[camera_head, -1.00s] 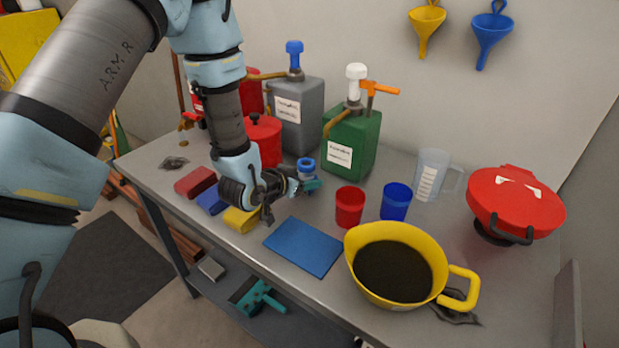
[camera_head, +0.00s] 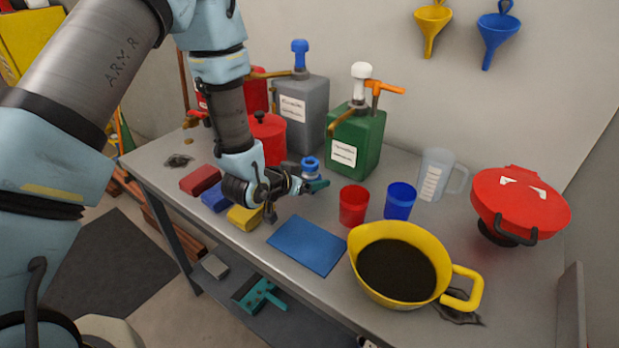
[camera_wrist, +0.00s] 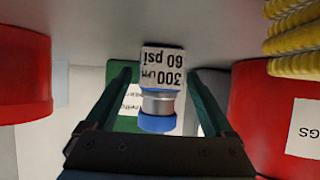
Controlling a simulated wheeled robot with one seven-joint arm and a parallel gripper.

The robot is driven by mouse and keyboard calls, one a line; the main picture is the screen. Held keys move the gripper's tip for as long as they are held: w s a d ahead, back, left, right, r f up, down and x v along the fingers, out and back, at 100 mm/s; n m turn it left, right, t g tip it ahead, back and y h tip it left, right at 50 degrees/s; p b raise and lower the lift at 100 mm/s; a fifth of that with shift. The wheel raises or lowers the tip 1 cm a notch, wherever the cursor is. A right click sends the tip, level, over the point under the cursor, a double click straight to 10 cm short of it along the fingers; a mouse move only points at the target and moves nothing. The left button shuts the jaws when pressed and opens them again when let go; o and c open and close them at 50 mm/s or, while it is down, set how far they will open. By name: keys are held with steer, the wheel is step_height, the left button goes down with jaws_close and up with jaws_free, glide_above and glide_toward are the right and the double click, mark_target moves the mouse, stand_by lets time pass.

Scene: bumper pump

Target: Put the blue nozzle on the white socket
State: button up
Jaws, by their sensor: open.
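A small blue-topped piece (camera_head: 310,164), which looks like the blue nozzle, stands on the grey table in front of the grey pump can. In the wrist view it shows as a blue ring and metal collar (camera_wrist: 158,121) with a white label reading 300 and 60 psi. My gripper (camera_head: 314,181) is low over the table beside it. In the wrist view the dark green fingers are apart, one on each side of the piece, with gaps visible. A white knob (camera_head: 361,70) tops the green pump can; I cannot tell whether it is the white socket.
The green can (camera_head: 345,155) and grey can (camera_head: 305,120) stand behind. A red cup (camera_head: 353,206) and blue cup (camera_head: 399,202) stand right of my gripper. Red, blue and yellow blocks lie left. A blue mat (camera_head: 306,245) and yellow jug (camera_head: 461,271) are in front.

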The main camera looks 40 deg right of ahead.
steer(key=b+v, duration=0.1)
steer(key=v, duration=0.8)
steer(key=shift+a+r, duration=0.25)
steer(key=shift+r, duration=0.05)
steer(key=shift+p+v, duration=1.1)
steer(key=shift+p, duration=0.05)
steer(key=shift+f, duration=0.2)
